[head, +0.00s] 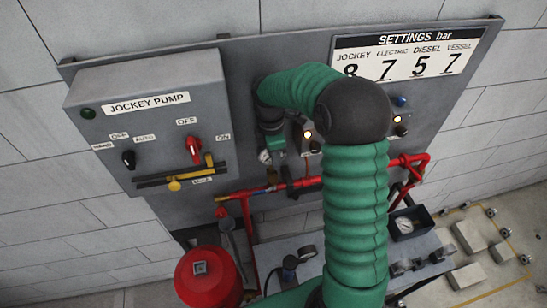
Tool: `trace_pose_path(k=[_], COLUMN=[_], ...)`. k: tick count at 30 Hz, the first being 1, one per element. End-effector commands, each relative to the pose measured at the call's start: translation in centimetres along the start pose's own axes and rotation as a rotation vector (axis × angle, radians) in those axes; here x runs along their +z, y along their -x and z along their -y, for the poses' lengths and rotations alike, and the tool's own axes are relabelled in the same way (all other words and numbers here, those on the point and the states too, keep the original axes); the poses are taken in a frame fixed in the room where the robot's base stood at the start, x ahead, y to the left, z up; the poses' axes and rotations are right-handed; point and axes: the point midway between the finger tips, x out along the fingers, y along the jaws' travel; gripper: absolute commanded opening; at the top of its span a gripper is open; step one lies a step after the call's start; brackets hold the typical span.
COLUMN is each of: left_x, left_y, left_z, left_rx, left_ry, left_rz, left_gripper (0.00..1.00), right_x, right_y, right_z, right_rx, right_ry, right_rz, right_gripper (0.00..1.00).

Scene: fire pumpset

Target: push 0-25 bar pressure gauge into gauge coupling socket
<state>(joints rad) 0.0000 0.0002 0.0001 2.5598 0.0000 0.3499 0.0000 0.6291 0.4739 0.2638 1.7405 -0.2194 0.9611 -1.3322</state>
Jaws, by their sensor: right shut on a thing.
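My right arm rises from the bottom, bends at a dark elbow, and reaches left to the panel. My right gripper (271,146) points down in front of the panel, just above the red pipe. It is shut on a small round pressure gauge (265,157), whose pale dial shows partly at the fingertips. The dial is too small to read. The gauge coupling socket cannot be made out; the gripper and arm cover part of that area. I cannot tell whether the gauge touches a socket. My left gripper is not in view.
A grey jockey pump box (150,125) with knobs juts out left of my right gripper. Red pipe (290,186) runs below it. A red cylinder (208,278) stands lower left. A settings sign (410,55) hangs upper right.

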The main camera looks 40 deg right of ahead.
Motion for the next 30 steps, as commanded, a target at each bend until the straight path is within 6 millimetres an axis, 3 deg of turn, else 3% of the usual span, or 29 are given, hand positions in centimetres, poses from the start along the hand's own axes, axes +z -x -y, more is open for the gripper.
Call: trace_pose_path(k=[30], left_x=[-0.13], left_y=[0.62], left_z=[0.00], left_rx=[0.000], left_ry=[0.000], left_rz=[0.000], left_gripper=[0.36], right_x=[-0.10], right_y=[0.20], right_z=[-0.13], right_rx=[0.004], right_ry=[-0.001], right_rz=[0.000], right_gripper=[0.00])
